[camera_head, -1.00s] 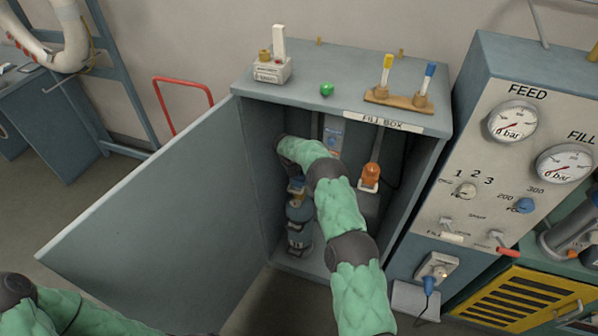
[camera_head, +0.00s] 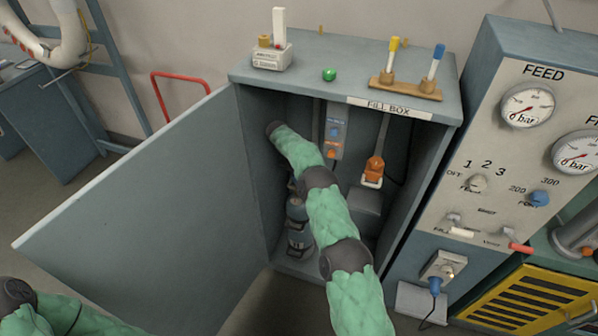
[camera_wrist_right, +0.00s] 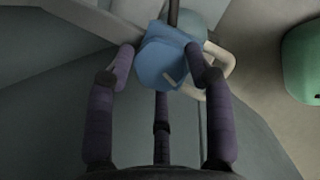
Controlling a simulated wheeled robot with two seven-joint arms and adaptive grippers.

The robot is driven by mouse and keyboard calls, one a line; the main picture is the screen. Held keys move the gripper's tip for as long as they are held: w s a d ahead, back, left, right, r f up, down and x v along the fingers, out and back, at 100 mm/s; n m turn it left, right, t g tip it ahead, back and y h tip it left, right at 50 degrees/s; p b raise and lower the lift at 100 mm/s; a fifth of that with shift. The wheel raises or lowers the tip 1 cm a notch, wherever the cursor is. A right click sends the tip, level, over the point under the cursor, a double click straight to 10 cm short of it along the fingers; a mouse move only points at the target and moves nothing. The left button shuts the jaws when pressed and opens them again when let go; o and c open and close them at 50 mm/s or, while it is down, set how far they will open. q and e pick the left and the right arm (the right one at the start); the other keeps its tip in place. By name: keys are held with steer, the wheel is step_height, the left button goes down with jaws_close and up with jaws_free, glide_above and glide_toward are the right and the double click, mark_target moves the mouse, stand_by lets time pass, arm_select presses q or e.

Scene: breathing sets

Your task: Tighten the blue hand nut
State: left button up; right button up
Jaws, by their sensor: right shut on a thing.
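In the right wrist view the blue hand nut (camera_wrist_right: 163,62) is a blue blocky piece between my fingers, with a pale bent bar beside it. My right gripper (camera_wrist_right: 160,52) is shut on it, with dark purple fingers on both sides. In the head view my right arm reaches into the open fill box (camera_head: 350,82). The right fingers and the nut are hidden there behind my arm. A dark gas cylinder (camera_head: 298,228) stands upright in the box below my wrist. My left gripper is not in view; only part of that arm shows at the bottom left.
The open box door (camera_head: 130,215) fills the left side. An orange-and-white fitting (camera_head: 374,172) hangs in the box, right of my arm. A gauge panel (camera_head: 500,160) stands close on the right. A red rail (camera_head: 180,77) is behind the door.

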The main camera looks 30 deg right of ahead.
steer(key=shift+d+f+m+g+b, duration=0.15)
steer(key=shift+m+g+b, duration=0.25)
steer(key=shift+m+b, duration=0.9)
steer(key=shift+b, duration=0.45)
steer(key=shift+s, duration=0.1)
steer(key=o, duration=1.1)
steer(key=shift+a+r, duration=0.25)
steer(key=shift+r, duration=0.25)
steer(key=shift+v, duration=3.3)
